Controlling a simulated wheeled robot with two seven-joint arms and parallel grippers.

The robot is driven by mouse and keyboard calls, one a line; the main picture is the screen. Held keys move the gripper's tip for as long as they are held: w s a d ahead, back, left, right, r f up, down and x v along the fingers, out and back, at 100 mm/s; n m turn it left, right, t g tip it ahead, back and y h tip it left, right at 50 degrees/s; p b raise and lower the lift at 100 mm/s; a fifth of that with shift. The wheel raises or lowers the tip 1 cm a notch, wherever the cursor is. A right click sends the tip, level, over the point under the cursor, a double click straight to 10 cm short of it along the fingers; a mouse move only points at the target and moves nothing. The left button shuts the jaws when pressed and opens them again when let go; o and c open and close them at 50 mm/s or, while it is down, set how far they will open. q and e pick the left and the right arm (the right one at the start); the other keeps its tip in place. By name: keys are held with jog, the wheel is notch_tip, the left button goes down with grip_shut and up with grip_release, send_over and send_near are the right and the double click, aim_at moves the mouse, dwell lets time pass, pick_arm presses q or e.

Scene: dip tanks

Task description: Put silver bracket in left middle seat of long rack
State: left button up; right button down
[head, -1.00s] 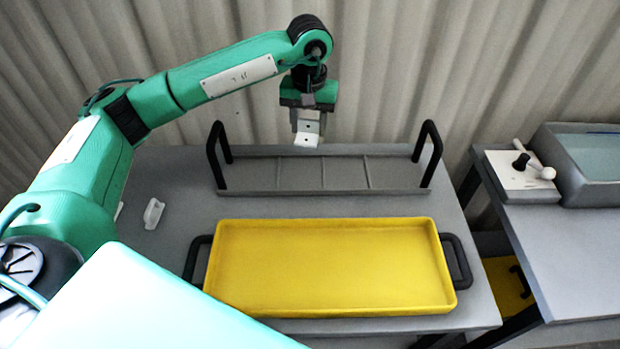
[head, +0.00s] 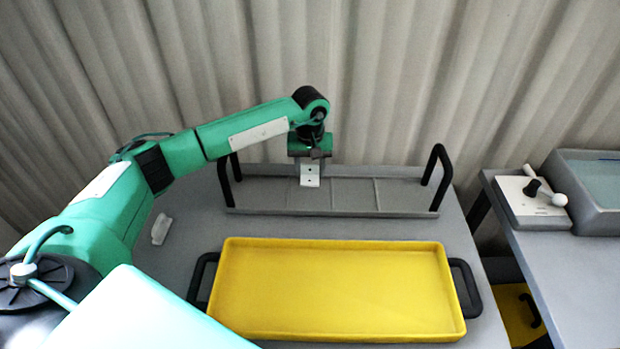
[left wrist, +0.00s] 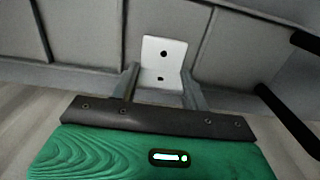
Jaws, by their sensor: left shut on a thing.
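The silver bracket (head: 310,177), a pale angled plate with two dark holes, is held upright by my left gripper (head: 311,166). In the left wrist view the bracket (left wrist: 163,60) stands between the two fingers (left wrist: 162,88), which are shut on it. The long rack (head: 408,200) is a grey tray with thin dividers and a black handle at each end. In the head view the bracket is over the left middle seat. I cannot tell whether its lower edge touches the rack floor. My right gripper is not in view.
A yellow tray (head: 340,334) with black handles lies in front of the rack. A small white piece (head: 161,229) lies on the grey table at left. A second table (head: 570,275) at right bears a tank (head: 603,215) and a lever box (head: 530,206). A corrugated wall stands behind.

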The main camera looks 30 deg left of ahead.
aim_at(310, 174)
pick_arm(q)
jog(key=shift+f, duration=0.6)
notch_tip(310, 174, down, 3)
jog(key=shift+f+p, duration=0.2)
jog(key=shift+p, duration=0.15)
jog(key=shift+f, duration=0.3)
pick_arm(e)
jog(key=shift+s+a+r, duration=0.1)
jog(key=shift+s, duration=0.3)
pick_arm(q)
jog(key=shift+f, duration=0.15)
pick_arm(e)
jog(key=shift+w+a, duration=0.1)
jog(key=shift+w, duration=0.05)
